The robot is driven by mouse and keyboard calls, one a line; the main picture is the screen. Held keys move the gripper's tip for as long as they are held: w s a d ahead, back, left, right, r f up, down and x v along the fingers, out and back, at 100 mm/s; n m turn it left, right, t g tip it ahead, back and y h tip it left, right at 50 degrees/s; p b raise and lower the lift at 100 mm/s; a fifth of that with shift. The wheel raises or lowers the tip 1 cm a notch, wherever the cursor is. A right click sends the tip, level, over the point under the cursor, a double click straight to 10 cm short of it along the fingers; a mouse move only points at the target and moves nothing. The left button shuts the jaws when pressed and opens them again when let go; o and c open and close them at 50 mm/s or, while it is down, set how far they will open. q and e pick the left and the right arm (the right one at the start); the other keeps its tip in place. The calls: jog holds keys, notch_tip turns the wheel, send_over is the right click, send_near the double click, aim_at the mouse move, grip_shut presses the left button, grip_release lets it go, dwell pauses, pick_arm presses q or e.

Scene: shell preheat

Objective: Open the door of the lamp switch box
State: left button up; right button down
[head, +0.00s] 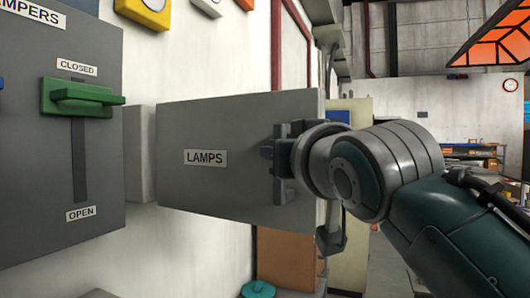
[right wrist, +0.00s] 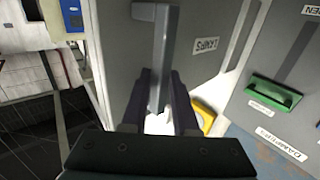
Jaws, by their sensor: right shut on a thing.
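The lamp switch box door (head: 225,125) is a grey panel labelled LAMPS. It stands swung out at an angle from the wall, its right edge nearer to me. The pale side of the lamp switch box (head: 140,155) shows at the door's left; the box's inside is hidden. My right gripper (head: 280,163) is at the door's right side, shut on the door handle. In the right wrist view, the upright grey handle (right wrist: 166,50) runs between the dark fingers (right wrist: 166,103), with the door (right wrist: 205,75) behind. My left gripper is not in view.
Left of the door is a grey dampers panel (head: 30,150) with a green lever (head: 80,98) at CLOSED. An orange-brown box (head: 288,262) is below the door. Shelving (head: 470,150) stands far right.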

jog(key=shift+s+a, duration=0.15)
jog(key=shift+a, duration=0.15)
jog(key=c, duration=0.8)
grip_release()
jog(key=b+v, duration=0.5)
jog(key=v, duration=0.4)
jog(key=shift+s+d, duration=0.15)
jog(key=shift+s, duration=0.25)
